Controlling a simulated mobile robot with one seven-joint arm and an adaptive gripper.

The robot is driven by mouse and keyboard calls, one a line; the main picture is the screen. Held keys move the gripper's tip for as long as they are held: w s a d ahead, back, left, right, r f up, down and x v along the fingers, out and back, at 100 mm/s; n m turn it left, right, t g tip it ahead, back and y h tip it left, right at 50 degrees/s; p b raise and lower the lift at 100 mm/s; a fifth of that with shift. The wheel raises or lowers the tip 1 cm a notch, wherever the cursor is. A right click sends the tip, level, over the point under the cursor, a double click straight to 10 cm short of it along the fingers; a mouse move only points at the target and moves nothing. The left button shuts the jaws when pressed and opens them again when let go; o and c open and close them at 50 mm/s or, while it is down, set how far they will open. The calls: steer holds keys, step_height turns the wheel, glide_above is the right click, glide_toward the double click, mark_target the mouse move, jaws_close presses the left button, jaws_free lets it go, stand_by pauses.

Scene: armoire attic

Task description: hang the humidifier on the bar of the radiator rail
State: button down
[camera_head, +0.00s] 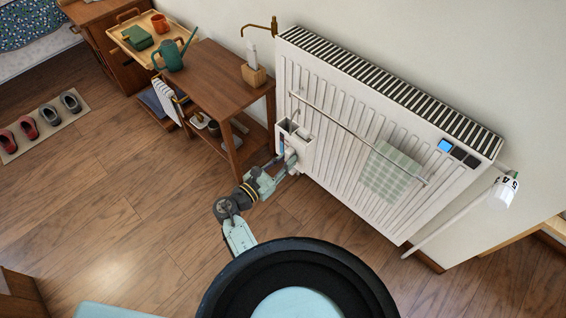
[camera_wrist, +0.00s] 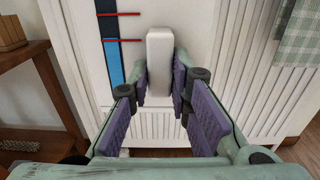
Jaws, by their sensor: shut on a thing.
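The humidifier (camera_head: 306,150) is a white open-topped box in front of the radiator's left end, seemingly upright. In the wrist view its white front (camera_wrist: 80,40) shows a blue level strip with red marks and a pale upright grip. My gripper (camera_head: 289,160) is shut on this grip, with the purple finger pads on either side in the wrist view (camera_wrist: 161,82). The radiator rail's bar (camera_head: 350,131) runs slantwise across the radiator front. The box is near the bar's left end, mostly below it. I cannot tell whether its hook touches the bar.
A green checked cloth (camera_head: 384,172) hangs on the bar's right part. The white radiator (camera_head: 345,165) stands against the wall.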

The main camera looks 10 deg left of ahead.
steer(key=shift+b+x, duration=1.6)
steer(key=shift+x, duration=2.25)
steer(key=shift+f+b, duration=0.95)
steer(key=shift+f, duration=0.35)
steer(key=c, duration=1.8)
jaws_free()
steer(key=o, duration=0.4)
steer(key=shift+f, duration=0.2)
steer(key=v, duration=1.2)
steer(key=shift+r, duration=0.15)
